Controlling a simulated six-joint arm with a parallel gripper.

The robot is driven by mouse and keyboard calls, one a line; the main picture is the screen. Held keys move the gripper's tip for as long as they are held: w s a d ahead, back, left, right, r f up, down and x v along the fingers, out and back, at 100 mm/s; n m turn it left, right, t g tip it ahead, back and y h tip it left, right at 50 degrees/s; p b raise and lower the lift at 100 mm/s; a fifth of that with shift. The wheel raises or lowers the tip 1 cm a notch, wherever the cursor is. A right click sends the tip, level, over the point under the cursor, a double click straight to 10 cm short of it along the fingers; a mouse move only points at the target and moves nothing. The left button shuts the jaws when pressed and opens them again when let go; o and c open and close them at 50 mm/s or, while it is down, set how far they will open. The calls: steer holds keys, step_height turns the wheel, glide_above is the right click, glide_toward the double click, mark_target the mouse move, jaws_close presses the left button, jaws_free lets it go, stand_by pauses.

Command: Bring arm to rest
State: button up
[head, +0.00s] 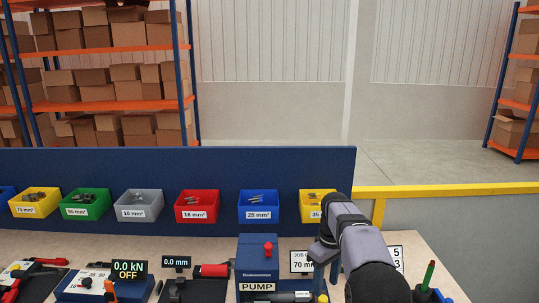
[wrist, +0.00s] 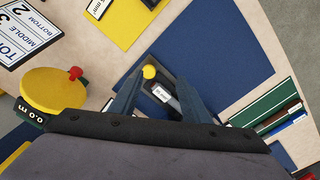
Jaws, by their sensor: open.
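My gripper (wrist: 155,74) shows in the wrist view with its two dark fingers apart. Between and beyond the fingers lie a yellow round knob and a black item with a white label (wrist: 162,93); I cannot tell that either finger touches them. In the head view my arm reaches in from the lower right, and my gripper (head: 327,280) points down over the bench, right of the blue PUMP unit (head: 257,262). Its fingertips are partly lost against the bench items there.
Coloured bins, such as the blue 25 mm² bin (head: 259,206), line the blue back panel (head: 270,165). A job card (head: 302,262) stands close to my gripper. A yellow disc with a red knob (wrist: 52,90) is left in the wrist view. Yellow rail (head: 450,190) lies right.

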steer(key=s+a+f+m, duration=0.1)
steer(key=s+f+m, duration=0.1)
steer(key=s, duration=1.4)
steer(key=s+a+f+m, duration=0.1)
steer(key=s+m, duration=0.4)
steer(key=s, duration=1.2)
steer(key=shift+f, duration=0.45)
